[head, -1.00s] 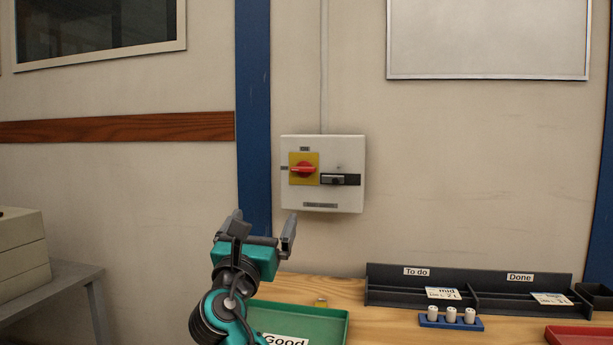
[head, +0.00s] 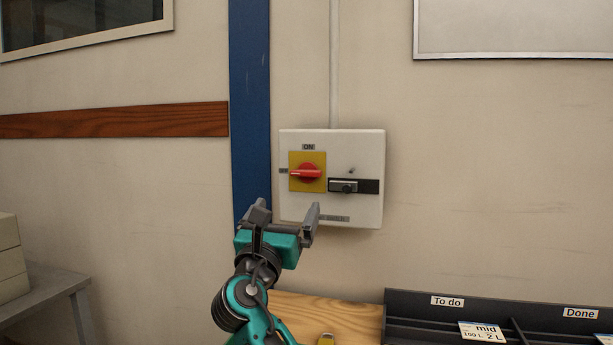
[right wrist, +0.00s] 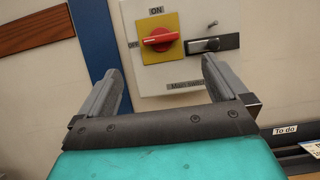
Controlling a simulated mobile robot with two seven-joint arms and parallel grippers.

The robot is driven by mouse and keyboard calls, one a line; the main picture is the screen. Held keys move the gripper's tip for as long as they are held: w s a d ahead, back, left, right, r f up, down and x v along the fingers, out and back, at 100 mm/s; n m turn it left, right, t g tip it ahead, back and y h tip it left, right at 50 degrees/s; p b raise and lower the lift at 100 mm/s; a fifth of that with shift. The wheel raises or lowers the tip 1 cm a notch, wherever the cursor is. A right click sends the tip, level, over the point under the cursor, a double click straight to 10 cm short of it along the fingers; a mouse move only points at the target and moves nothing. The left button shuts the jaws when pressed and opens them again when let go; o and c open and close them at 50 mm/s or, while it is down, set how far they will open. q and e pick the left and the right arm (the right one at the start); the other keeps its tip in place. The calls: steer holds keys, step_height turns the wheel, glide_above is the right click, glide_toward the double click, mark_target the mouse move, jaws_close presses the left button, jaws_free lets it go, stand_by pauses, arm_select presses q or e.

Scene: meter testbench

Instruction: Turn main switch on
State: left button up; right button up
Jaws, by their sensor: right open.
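The main switch is a red rotary handle (head: 306,173) on a yellow plate (head: 308,185), on a white box (head: 362,210) fixed to the wall. The handle lies horizontal, with its narrow end pointing left. An "ON" label sits above the plate. The red handle also shows in the right wrist view (right wrist: 159,39), ahead of the fingers and between them. My right gripper (head: 287,212) is open and empty, just below the switch and apart from it. It also shows in the right wrist view (right wrist: 165,88). My left gripper is not in view.
A grey latch on a black strip (head: 368,186) sits right of the switch. A blue post (head: 250,100) runs beside the box. A dark tray labelled "To do" and "Done" (head: 420,312) stands on the wooden table (head: 325,308).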

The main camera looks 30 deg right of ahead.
mark_target(305, 173)
steer(key=x, duration=1.2)
steer(key=shift+w+d+r, duration=0.15)
steer(key=shift+w+r, duration=0.05)
steer(key=shift+c, duration=0.4)
steer(key=c, duration=1)
